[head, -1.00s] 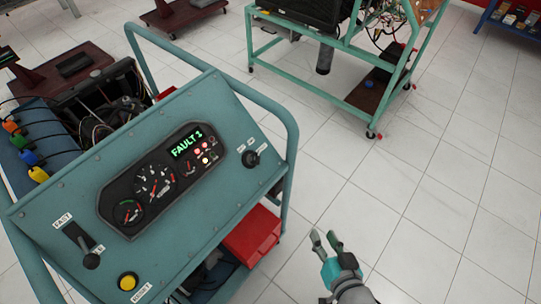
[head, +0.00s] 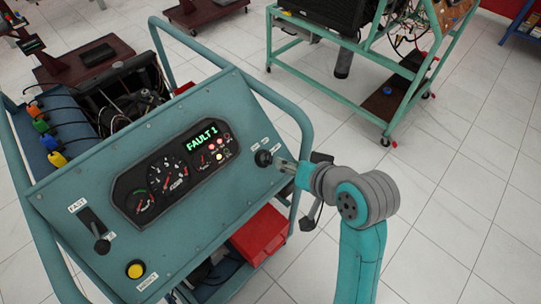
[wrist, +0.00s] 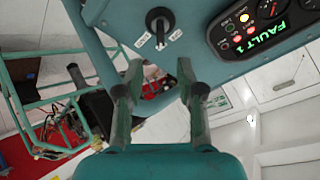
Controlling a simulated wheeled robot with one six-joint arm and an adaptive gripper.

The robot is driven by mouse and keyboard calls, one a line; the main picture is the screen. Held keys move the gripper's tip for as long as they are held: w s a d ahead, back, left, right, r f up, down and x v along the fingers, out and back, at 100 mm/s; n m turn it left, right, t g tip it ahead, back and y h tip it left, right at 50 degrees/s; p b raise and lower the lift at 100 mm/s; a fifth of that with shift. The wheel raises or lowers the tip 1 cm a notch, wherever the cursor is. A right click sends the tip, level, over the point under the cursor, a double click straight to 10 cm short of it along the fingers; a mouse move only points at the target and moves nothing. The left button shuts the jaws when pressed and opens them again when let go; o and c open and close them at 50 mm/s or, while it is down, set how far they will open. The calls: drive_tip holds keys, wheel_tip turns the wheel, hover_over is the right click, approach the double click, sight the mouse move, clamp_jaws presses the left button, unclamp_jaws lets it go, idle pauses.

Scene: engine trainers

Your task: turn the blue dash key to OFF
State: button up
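The dash key (head: 263,158) is a black knob at the right end of the blue-green panel (head: 85,180). My gripper (head: 280,162) points at the key from the right in the head view. In the wrist view my gripper (wrist: 158,68) is open and empty. The key lies beyond the gap between its fingertips, apart from both fingers.
The gauge cluster (head: 175,172) reads FAULT 1 and has lit lamps. A black lever (head: 93,225) and a yellow button (head: 135,270) sit at the panel's left. A tube rail (head: 285,110) curves behind the key. A red box (head: 262,238) sits below.

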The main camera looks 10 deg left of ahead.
sight(272, 158)
drive_tip(key=x, duration=1)
drive_tip(key=shift+w+a+f, duration=0.2)
drive_tip(key=shift+w+a, duration=0.05)
drive_tip(key=shift+w, duration=0.05)
clamp_jaws()
